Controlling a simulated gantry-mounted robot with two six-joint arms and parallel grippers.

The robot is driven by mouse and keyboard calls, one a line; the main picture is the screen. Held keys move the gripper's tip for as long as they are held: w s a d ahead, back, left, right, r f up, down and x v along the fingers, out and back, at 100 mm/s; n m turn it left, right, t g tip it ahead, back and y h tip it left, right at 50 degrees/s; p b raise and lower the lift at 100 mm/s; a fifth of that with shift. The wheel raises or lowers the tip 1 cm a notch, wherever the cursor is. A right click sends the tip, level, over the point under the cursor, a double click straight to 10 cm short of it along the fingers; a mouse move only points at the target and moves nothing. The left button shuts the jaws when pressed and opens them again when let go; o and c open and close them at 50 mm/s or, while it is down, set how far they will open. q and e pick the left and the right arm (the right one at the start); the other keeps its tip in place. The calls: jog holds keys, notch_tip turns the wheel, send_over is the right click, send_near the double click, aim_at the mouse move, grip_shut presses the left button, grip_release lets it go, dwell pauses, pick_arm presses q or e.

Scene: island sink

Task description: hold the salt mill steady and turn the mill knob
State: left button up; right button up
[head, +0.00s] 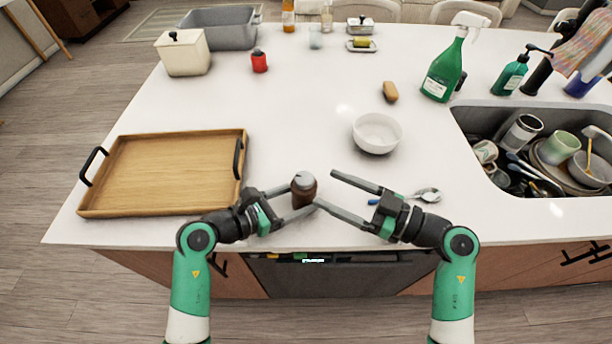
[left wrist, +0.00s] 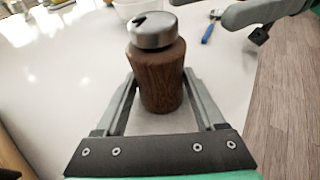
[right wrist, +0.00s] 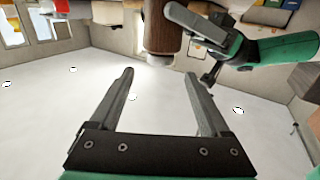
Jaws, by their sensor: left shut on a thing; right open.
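The salt mill (head: 304,192) stands upright near the counter's front edge, with a dark brown wooden body and a silver knob on top. My left gripper (head: 301,198) is shut on the mill's body, one finger on each side. The left wrist view shows the brown body (left wrist: 158,80) between the fingers and the mill knob (left wrist: 152,31) clear above them. My right gripper (head: 326,189) is open and empty just right of the mill. In the right wrist view the mill (right wrist: 158,28) appears upside down, beyond the open fingers (right wrist: 160,85) and not between them.
A wooden tray (head: 170,172) with black handles lies to the left. The sink (head: 478,118) with dishes is at right. The counter's middle is mostly clear.

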aim_at(309, 186)
jog(key=x, duration=0.6)
jog(key=shift+w+a, duration=0.2)
jog(key=shift+a, duration=0.15)
jog(key=shift+c, duration=0.2)
grip_shut()
jog(key=shift+f, duration=0.1)
jog(key=shift+s+a+f+m+t+h, duration=0.1)
jog(key=shift+m+t+h, duration=1.2)
jog(key=shift+t, duration=0.3)
jog(key=shift+m+t+h, duration=1.7)
jog(key=shift+m+h, duration=0.1)
jog(key=shift+h, duration=0.4)
